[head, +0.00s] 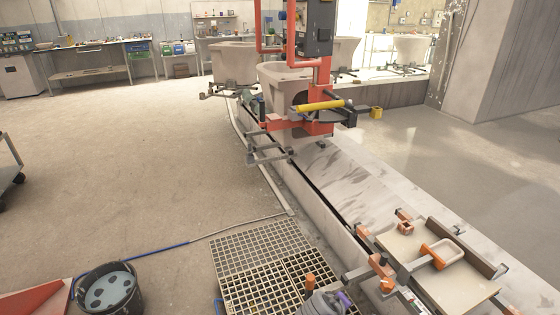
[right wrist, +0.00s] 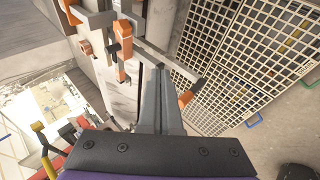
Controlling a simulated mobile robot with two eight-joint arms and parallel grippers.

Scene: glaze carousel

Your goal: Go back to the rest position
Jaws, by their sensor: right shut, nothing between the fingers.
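My right gripper (right wrist: 160,76) points away from the camera in the right wrist view, its two grey fingers together and nothing between them. Its tips appear in front of a grey bar of the carousel fixture, close to an orange handle (right wrist: 185,98); I cannot tell whether they touch. In the head view, a grey and purple part of my right arm (head: 325,303) shows at the bottom edge, beside an orange handle (head: 310,282). My left gripper is in neither view.
The near fixture carries a flat board (head: 398,247) with orange clamps. Floor grating (head: 262,245) lies left of the rail. A bucket (head: 108,290) stands at lower left. A red post (head: 302,60) with a yellow tube (head: 320,105) rises farther back. The left floor is mostly clear.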

